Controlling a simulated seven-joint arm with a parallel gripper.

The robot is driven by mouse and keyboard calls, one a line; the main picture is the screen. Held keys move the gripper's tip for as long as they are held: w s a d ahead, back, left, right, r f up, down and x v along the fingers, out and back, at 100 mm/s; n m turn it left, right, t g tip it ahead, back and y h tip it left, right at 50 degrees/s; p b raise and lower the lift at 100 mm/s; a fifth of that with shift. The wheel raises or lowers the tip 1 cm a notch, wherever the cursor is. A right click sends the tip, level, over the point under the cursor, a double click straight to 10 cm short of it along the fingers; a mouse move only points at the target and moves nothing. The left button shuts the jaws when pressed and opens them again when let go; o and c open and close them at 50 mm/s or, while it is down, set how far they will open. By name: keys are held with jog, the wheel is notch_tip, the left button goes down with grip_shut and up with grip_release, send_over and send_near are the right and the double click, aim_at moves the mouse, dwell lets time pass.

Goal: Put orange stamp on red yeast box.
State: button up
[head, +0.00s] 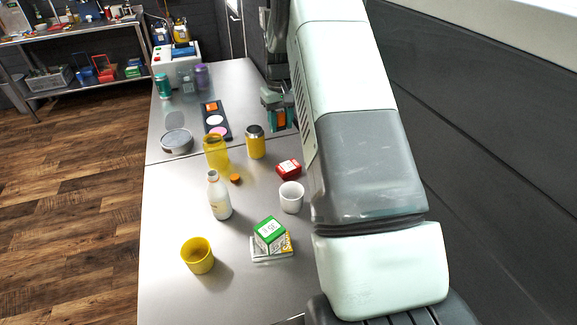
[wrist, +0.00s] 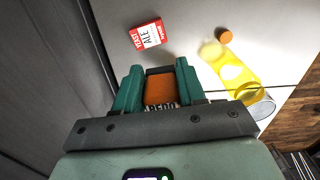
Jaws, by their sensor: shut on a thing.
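My gripper (head: 278,118) is shut on the orange stamp (wrist: 160,88) and holds it above the steel table. The red yeast box (head: 289,169) rests on the table, nearer the head camera than my gripper. In the wrist view the box (wrist: 147,34) lies beyond the fingertips, apart from the stamp, with its white "ALE" label showing.
A white cup (head: 291,196) stands near the red box. A yellow jar (head: 255,142), a clear yellow vessel (head: 215,152) and a small orange cap (head: 235,178) are left of it. A dark tray (head: 216,124) is farther back. The wall is close on the right.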

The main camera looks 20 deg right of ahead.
jog(key=d+m, duration=0.1)
jog(key=d, duration=0.2)
send_over(290, 167)
notch_tip(290, 167, down, 11)
jog(key=shift+s+a+r, duration=0.1)
jog(key=shift+r, duration=0.05)
jog(key=shift+f, duration=2.15)
jog(key=shift+f, duration=0.15)
jog(key=o, duration=1.1)
jog(key=shift+c, duration=0.2)
